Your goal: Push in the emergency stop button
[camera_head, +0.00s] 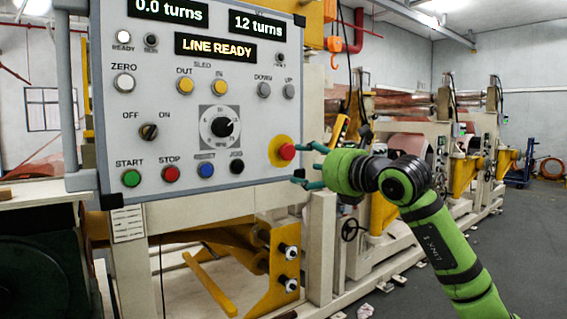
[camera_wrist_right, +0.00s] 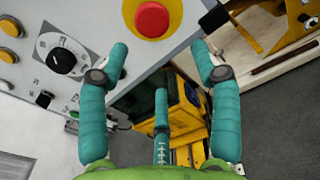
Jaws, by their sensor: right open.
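The emergency stop button (camera_head: 287,151) is a red mushroom head on a yellow round base at the lower right of the grey control panel (camera_head: 250,85). In the right wrist view the red button (camera_wrist_right: 152,19) is at the top, just beyond the fingertips. My right gripper (camera_head: 304,163) has teal fingers and comes from the right, with its fingertips close to the button. In the wrist view the fingers (camera_wrist_right: 160,58) are spread apart with nothing between them. I cannot tell whether a fingertip touches the button. My left gripper is not in view.
The panel also carries a green start button (camera_head: 131,178), a red stop button (camera_head: 170,174), a blue button (camera_head: 206,169) and a dial (camera_head: 221,127). A display (camera_head: 215,47) reads LINE READY. Machinery stands behind on the right; grey floor is open at far right.

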